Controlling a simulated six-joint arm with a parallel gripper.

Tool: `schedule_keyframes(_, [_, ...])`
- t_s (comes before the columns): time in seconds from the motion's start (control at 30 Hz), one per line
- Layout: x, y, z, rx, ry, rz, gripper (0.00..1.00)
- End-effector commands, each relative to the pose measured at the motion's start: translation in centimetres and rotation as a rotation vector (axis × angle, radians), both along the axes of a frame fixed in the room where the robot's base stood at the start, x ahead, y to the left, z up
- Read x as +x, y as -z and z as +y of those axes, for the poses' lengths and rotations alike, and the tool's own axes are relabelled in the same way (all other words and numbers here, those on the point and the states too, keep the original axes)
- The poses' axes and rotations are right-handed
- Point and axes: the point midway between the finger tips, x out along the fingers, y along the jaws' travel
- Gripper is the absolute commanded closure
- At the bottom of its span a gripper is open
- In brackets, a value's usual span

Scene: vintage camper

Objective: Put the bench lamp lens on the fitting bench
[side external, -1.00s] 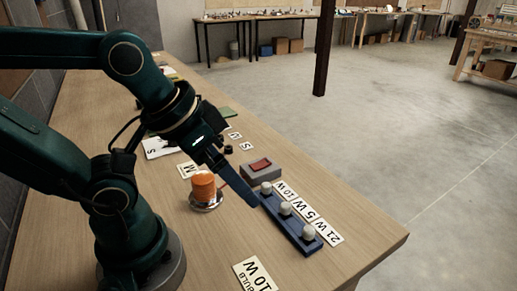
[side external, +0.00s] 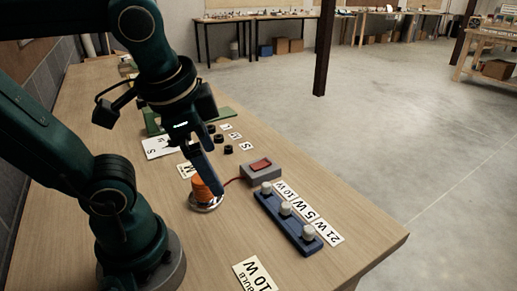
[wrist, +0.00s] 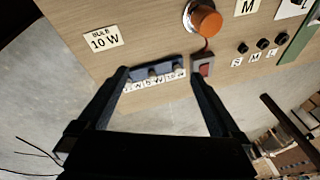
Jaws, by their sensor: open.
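The orange ribbed lens (side external: 201,188) sits upright on a round silver lamp base (side external: 206,205) on the wooden bench. It also shows at the top of the wrist view (wrist: 208,22). My gripper (side external: 217,188) is open and points down close to the lens; in the side view a finger overlaps its right edge. Whether it touches cannot be told. In the wrist view the open jaws (wrist: 160,76) have the bulb rack beyond them, with the lens up and to the right, outside them. Nothing is between the fingers. Which part counts as the fitting bench is unclear.
A blue rack (side external: 291,222) with three white bulbs stands right of the lamp. A grey box with a red switch (side external: 261,169) is wired toward the lamp. Behind are several small black rings (side external: 228,149), letter cards and a green strip (side external: 154,124). The front bench has a "10 W" card (side external: 255,275).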

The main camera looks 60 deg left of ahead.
Motion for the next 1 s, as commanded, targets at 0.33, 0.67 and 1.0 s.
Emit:
schedule_keyframes(0.33, [-1.4,1.2,8.2,0.687,0.662,0.575,0.0])
schedule_keyframes(0.67, [2.2,-2.9,11.5,1.201,1.069,1.009,0.0])
schedule_keyframes(1.0, [1.9,3.7,11.7,1.178,1.057,1.001,0.0])
